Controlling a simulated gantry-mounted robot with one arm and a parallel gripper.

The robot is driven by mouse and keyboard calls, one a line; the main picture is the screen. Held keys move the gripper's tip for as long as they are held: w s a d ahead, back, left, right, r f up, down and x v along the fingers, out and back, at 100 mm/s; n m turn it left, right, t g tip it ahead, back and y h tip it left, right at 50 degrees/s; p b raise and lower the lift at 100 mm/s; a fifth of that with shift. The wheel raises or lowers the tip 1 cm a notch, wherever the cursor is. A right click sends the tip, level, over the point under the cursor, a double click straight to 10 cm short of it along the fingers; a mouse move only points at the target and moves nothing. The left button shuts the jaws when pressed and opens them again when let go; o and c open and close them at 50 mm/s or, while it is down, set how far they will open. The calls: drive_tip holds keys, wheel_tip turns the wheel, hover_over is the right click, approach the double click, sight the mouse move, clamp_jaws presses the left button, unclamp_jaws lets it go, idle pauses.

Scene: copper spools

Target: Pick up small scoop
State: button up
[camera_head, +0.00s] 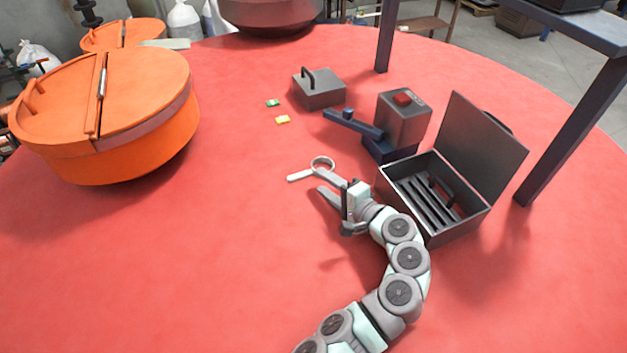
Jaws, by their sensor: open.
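A small pale grey scoop (299,176) lies on the red surface near the middle of the view. It has a straight flat handle pointing left and a round ring-like end. My gripper (318,179) is open, with its two fingers pointing up and left toward the scoop. The upper finger overlaps the lower edge of the round end in this view. I cannot tell whether it touches the scoop or is above it. Nothing shows between the fingers.
An open dark metal box (455,226) with slats inside stands right of my gripper. Behind it are a grey device (402,122) with a red button and a grey block (319,92) with a handle. A large orange lidded drum (120,150) stands left. The red surface (200,260) is clear at front left.

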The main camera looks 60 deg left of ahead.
sight(308, 174)
drive_tip(key=shift+a+f, duration=0.1)
drive_tip(key=shift+f, duration=0.5)
drive_tip(key=p+x, duration=0.1)
drive_tip(key=x, duration=0.3)
drive_tip(key=shift+s+a, duration=0.2)
drive_tip(key=shift+a, duration=0.15)
drive_tip(key=shift+p+x, duration=0.75)
drive_tip(key=shift+x, duration=2.2)
drive_tip(key=shift+f, duration=0.2)
drive_tip(key=shift+c, duration=0.4)
clamp_jaws()
